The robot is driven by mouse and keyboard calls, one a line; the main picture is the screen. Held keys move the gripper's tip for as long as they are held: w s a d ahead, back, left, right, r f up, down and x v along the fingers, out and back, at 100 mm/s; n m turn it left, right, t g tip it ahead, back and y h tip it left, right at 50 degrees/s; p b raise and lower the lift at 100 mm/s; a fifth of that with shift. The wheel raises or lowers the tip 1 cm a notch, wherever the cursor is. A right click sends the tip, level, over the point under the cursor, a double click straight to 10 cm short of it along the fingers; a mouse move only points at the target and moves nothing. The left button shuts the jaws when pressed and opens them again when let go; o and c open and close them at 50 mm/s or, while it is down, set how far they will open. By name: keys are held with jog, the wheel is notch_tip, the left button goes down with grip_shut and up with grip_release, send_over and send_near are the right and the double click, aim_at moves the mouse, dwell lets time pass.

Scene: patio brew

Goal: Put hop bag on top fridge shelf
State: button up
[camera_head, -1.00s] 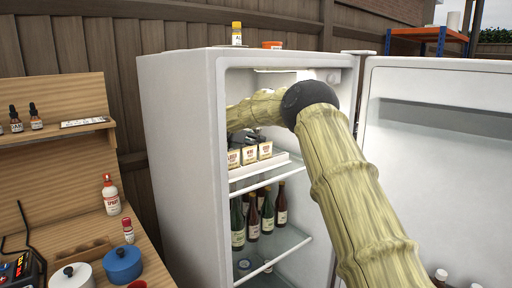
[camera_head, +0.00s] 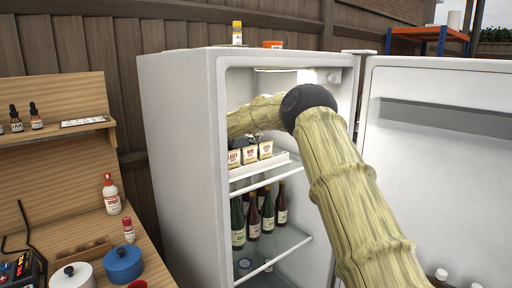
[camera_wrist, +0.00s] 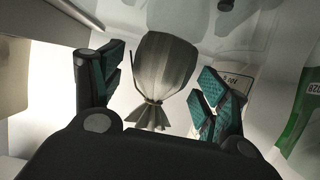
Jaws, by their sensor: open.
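The hop bag (camera_wrist: 165,66), a greyish tied pouch, is between the spread fingers of my gripper (camera_wrist: 163,92) in the wrist view. Gaps show between the bag and both teal-padded fingers. My gripper is open. In the head view my arm reaches into the open white fridge (camera_head: 180,160), over the top shelf (camera_head: 270,168). There my arm hides the bag and most of my gripper. Several labelled packets (camera_head: 250,155) stand at the front of that shelf; one pale labelled packet (camera_wrist: 238,82) shows beside the right finger in the wrist view.
Several dark bottles (camera_head: 253,215) stand on the lower glass shelf. The fridge door (camera_head: 440,170) is wide open at right. A green item (camera_wrist: 300,120) is at the right in the wrist view.

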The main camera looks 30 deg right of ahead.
jog(key=v, duration=0.7)
jog(key=shift+a+r, duration=0.2)
jog(key=shift+a, duration=0.1)
jog(key=shift+d, duration=0.1)
